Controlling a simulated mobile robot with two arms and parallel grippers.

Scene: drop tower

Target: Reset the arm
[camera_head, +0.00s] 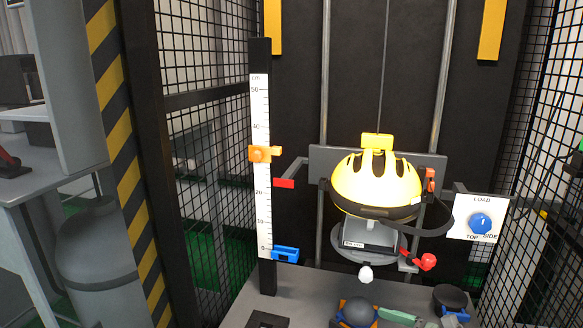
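A yellow helmet (372,190) sits on the carriage of the drop tower, with its dark strap hanging at the right. The grey carriage crossbar (322,156) is behind it. A grey arm with a red tip (284,183) reaches left from the carriage to the white scale (261,215), just above the 20 mark. A lever with a red knob (428,262) sticks out at the lower right of the carriage. An orange-red part (431,178) stands right of the helmet. I cannot tell which of these the task calls the arm. Neither of my grippers is in view.
An orange slider (262,154) and a blue slider (286,254) sit on the scale. A blue LOAD dial (480,223) is at the right. A blue-and-orange object (357,312) and a black cup (450,298) stand on the grey base (310,290). Mesh walls flank the tower.

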